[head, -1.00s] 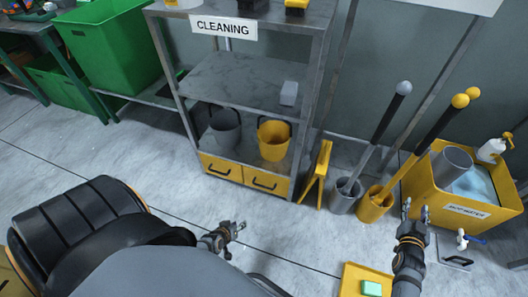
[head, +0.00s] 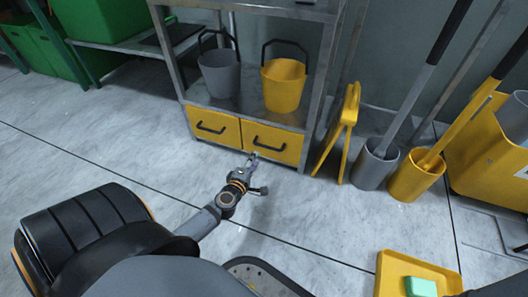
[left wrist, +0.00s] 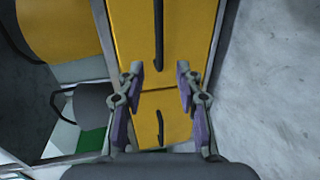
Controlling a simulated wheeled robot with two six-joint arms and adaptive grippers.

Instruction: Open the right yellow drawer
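The right yellow drawer (head: 290,150) is at the bottom of the metal shelf, closed, with a dark bar handle (head: 269,148). The left yellow drawer (head: 205,117) beside it is also closed. My left gripper (head: 255,166) is in front of the right drawer, near its handle. In the left wrist view the left gripper (left wrist: 160,78) is open and empty, facing the drawer fronts. There the right drawer (left wrist: 185,35) is at the top with its handle (left wrist: 158,35), and the left drawer (left wrist: 178,115) is below. My right gripper is out of view.
A grey bucket (head: 219,78) and a yellow bucket (head: 284,90) stand on the shelf above the drawers. A folded yellow sign (head: 345,130) and mop holders stand right of the shelf. A yellow tray (head: 392,275) is at lower right. The floor before the drawers is clear.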

